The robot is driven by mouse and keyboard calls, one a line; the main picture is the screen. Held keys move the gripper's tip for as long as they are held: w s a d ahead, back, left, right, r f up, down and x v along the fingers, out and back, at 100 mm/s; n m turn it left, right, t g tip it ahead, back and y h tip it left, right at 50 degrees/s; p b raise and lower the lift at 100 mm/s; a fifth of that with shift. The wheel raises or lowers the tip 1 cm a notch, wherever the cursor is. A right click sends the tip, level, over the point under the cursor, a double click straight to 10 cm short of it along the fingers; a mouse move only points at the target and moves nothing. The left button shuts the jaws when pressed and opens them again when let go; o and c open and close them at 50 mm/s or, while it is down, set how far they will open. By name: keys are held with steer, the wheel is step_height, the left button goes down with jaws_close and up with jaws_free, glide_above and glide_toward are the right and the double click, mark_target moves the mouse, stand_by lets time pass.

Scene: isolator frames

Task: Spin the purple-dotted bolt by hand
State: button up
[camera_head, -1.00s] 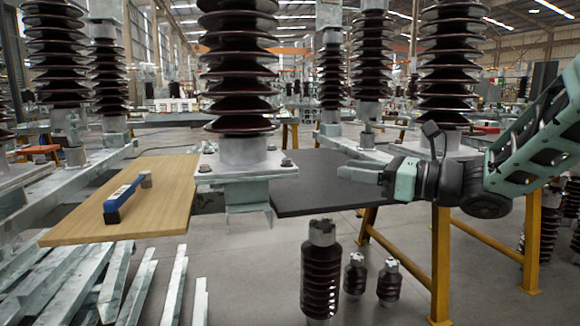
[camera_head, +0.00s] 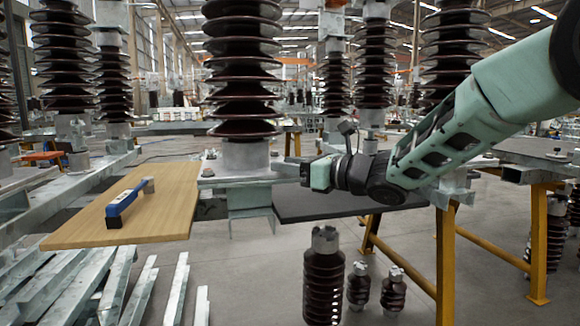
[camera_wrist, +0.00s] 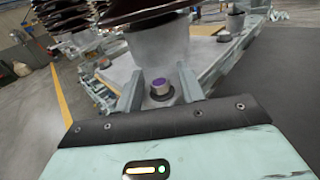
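My gripper (camera_wrist: 160,82) is open, with one finger left and one right of the bolt. The bolt appears between and beyond the fingers, and I cannot tell whether either touches it. In the head view my gripper (camera_head: 284,166) reaches in from the right at the right corner of the flange (camera_head: 240,173). The bolt is hidden or too small to tell there.
A blue-handled tool (camera_head: 125,198) lies on a wooden board (camera_head: 165,212) at left. A dark tabletop (camera_head: 325,205) lies under my gripper. Several small insulators (camera_head: 324,275) stand on the floor.

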jaws_close()
steer(key=shift+f+m+t+h+b, duration=0.3)
steer(key=shift+t+b, duration=0.1)
steer(key=shift+b, duration=0.85)
steer(key=m+t+h+b, duration=0.1)
steer(key=b, duration=0.3)
steer(key=shift+f, duration=0.1)
steer(key=m+t+h+b, duration=0.2)
steer(key=t+b, duration=0.1)
steer(key=b, duration=0.8)
steer(key=shift+a+m+h, duration=0.1)
steer(key=shift+m+h, duration=0.3)
steer(key=m+t+h+b, duration=0.1)
steer(key=b, duration=0.4)
steer(key=shift+s+a+t+h, duration=0.1)
steer(key=shift+t+h, duration=0.2)
steer(key=shift+h, duration=0.1)
steer(key=shift+m+t+h+b, duration=0.3)
steer(key=shift+m+h+b, duration=0.15)
steer(key=shift+b, duration=0.5)
